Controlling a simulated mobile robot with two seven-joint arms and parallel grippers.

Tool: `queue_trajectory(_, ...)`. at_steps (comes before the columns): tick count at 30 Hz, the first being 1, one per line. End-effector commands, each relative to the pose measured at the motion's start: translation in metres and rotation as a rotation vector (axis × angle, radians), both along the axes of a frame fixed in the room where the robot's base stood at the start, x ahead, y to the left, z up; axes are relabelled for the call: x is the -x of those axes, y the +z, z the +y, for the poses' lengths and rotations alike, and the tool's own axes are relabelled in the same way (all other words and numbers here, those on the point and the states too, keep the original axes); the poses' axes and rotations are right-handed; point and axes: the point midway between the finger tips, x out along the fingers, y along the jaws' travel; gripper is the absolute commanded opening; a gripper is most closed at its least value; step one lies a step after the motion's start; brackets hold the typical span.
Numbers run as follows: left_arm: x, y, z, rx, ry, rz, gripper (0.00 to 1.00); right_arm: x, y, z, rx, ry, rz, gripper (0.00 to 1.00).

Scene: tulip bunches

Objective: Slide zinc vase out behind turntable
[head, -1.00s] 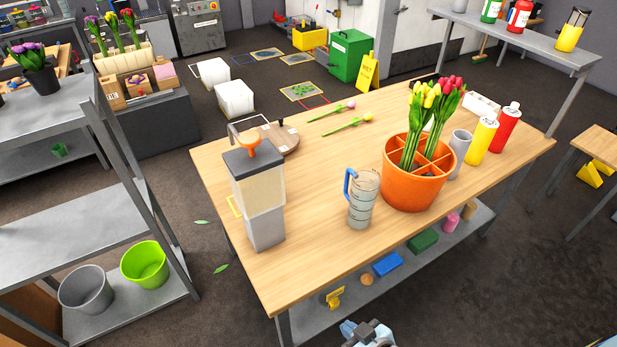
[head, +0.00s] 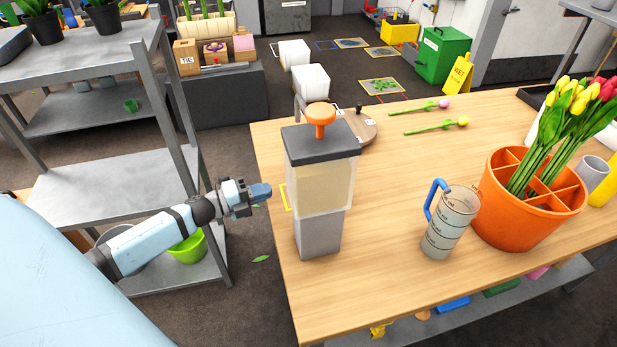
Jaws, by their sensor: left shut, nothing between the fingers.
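The turntable (head: 360,126) is a round wooden disc near the table's far left side, partly hidden by a tall dispenser (head: 322,185) with a grey lid and orange knob. A plain grey cylinder (head: 591,172) stands at the right behind the orange pot; it may be the zinc vase, but I cannot tell. No vase shows clearly behind the turntable, where the dispenser blocks part of the view. My left gripper (head: 262,192) is shut and empty, just left of the dispenser and its yellow handle, apart from them. My right gripper is not in view.
A measuring jug (head: 450,222) and a divided orange pot (head: 520,225) with tulips stand on the wooden table (head: 385,285). Two loose tulips (head: 428,106) lie at the back. A grey shelf (head: 110,185) is at the left. The table between dispenser and jug is clear.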

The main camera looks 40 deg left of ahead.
Motion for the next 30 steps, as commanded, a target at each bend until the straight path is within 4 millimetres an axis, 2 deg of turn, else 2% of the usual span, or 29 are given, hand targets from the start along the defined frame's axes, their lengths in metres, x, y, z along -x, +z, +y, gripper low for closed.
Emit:
queue_trajectory(9, -0.058, 0.003, -0.036, 0.005, 0.002, -0.002, 0.00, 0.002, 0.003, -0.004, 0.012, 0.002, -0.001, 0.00)
queue_trajectory(15, -0.088, 0.002, -0.055, 0.006, 0.002, 0.000, 0.00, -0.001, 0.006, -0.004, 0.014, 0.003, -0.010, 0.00)
queue_trajectory(21, -0.103, 0.001, -0.065, 0.005, 0.003, 0.001, 0.00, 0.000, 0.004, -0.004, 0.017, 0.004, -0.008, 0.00)
queue_trajectory(30, -0.106, 0.000, -0.067, 0.005, 0.002, 0.002, 0.00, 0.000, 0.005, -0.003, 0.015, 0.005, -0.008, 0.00)
